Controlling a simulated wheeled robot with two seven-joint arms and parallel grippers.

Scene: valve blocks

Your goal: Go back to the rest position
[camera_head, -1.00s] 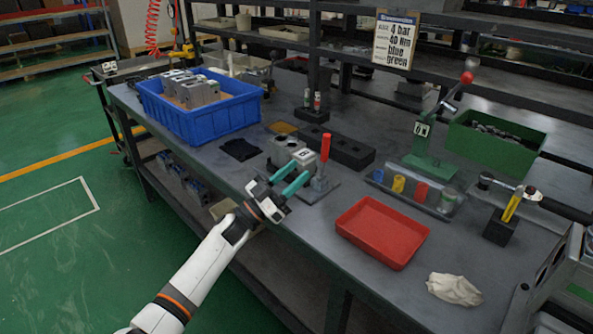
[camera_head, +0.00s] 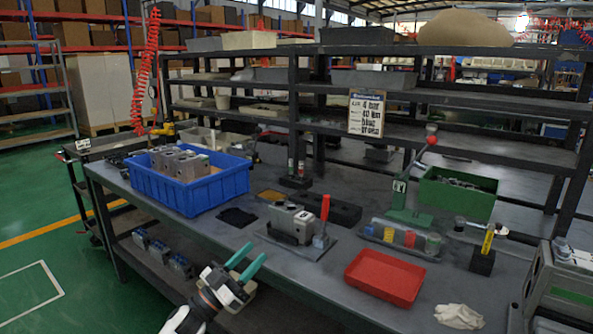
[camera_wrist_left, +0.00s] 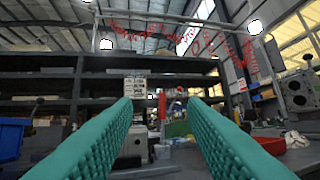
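My left gripper (camera_head: 246,266) has teal fingers and hangs in front of the bench's front edge, below the clamp fixture. Its fingers are apart with nothing between them, as the left wrist view (camera_wrist_left: 160,125) also shows. A grey valve block (camera_head: 290,222) sits in the fixture on the bench, beside a red-handled clamp (camera_head: 323,222), apart from the gripper. More grey valve blocks (camera_head: 183,163) stand in a blue crate (camera_head: 213,187) at the left of the bench. My right gripper is not in the head view.
A red tray (camera_head: 385,278), a white cloth (camera_head: 459,316) and a row of coloured cups (camera_head: 403,238) lie on the right of the bench. A green press (camera_head: 408,200) and green bin (camera_head: 457,197) stand behind. Green floor (camera_head: 100,285) is clear at the left.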

